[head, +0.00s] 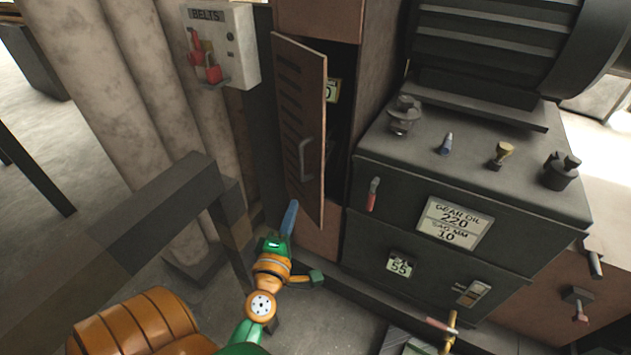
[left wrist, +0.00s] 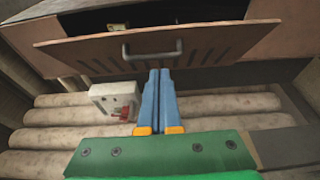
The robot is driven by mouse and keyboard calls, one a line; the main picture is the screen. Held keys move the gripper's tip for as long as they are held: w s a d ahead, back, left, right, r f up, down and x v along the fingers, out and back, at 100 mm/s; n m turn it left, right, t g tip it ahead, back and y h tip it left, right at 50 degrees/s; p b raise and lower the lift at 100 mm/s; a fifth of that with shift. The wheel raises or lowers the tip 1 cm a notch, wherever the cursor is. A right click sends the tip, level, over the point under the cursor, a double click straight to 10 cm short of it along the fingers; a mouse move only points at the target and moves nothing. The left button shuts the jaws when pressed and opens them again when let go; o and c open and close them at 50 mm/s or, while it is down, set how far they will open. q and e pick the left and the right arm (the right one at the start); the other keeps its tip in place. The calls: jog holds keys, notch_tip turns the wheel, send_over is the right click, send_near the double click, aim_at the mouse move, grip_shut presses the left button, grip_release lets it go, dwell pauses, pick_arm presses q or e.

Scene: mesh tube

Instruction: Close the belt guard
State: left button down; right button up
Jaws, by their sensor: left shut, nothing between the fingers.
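The belt guard (head: 298,110) is a brown slotted door with a grey handle (head: 306,158). It stands ajar, with a dark gap along its right side. In the left wrist view the guard (left wrist: 210,42) spans the top, its handle (left wrist: 150,53) just above the fingertips. My left gripper (head: 292,208) is shut and empty, its blue fingers pointing up near the guard's lower part. In the left wrist view the shut fingers (left wrist: 159,76) end close to the guard below the handle; I cannot tell whether they touch it. My right gripper is out of view.
A white BELTS box (head: 240,45) hangs left of the guard beside thick pale pipes (head: 130,80). A dark rail (head: 150,205) stands left of my arm. A dark cabinet (head: 400,235) with labels and small items on top stands to the right.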

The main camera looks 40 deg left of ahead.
pick_arm(q)
send_near(318, 168)
jog(key=a, duration=0.4)
jog(key=w, duration=0.2)
jog(key=w+d, duration=0.1)
jog(key=w, duration=0.1)
jog(key=shift+w, duration=0.2)
jog(key=shift+w+d, duration=0.2)
jog(key=shift+w, duration=0.2)
